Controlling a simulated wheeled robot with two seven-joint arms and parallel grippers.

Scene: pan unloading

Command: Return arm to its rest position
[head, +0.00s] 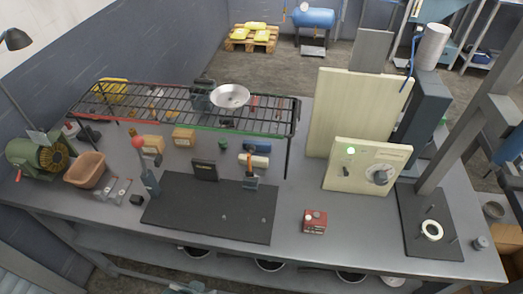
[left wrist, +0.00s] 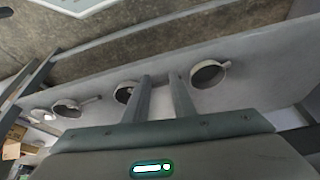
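My left gripper (left wrist: 161,76) shows in the left wrist view with its two fingers apart and nothing between them. Beyond the fingers, several round pans, such as one at the right (left wrist: 226,66) and one at the left (left wrist: 67,112), sit along a grey surface. In the head view a shallow silver pan (head: 230,95) rests on the black wire rack (head: 160,109). A grey-green part at the bottom edge may be mine, but I cannot tell its fingers there. My right gripper is not seen.
The grey workbench (head: 330,250) holds a black mat (head: 180,215), a red box (head: 315,221), a panel with a green light (head: 367,167), a brown bin (head: 85,169) and a green motor (head: 38,158). Dark round openings or pans show below the front edge.

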